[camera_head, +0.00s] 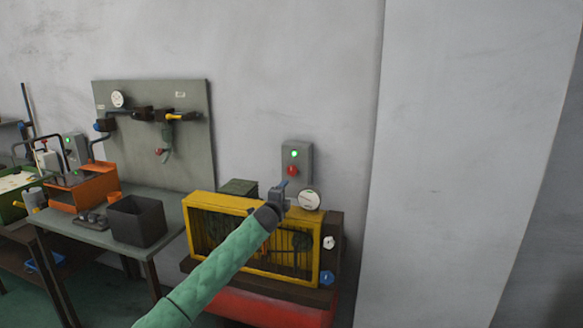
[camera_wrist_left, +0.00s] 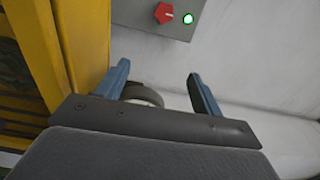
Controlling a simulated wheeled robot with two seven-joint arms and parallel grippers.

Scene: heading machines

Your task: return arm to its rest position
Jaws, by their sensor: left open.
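My left arm, in a green sleeve, reaches up from the bottom of the head view. Its gripper (camera_head: 280,190) is in front of the yellow-framed machine (camera_head: 262,270), near its top edge and below a grey control box (camera_head: 304,150). In the left wrist view the two blue fingers (camera_wrist_left: 160,88) stand apart with nothing held between them. The control box (camera_wrist_left: 150,18) shows there ahead of the fingers, with a red knob and a lit green lamp. My right gripper is not in view.
A round gauge (camera_head: 310,200) stands just right of the gripper. A table (camera_head: 172,207) with a dark bin (camera_head: 137,220) and an orange tray (camera_head: 85,188) is at the left. A grey panel with pipes (camera_head: 190,92) is behind it. Bare wall lies to the right.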

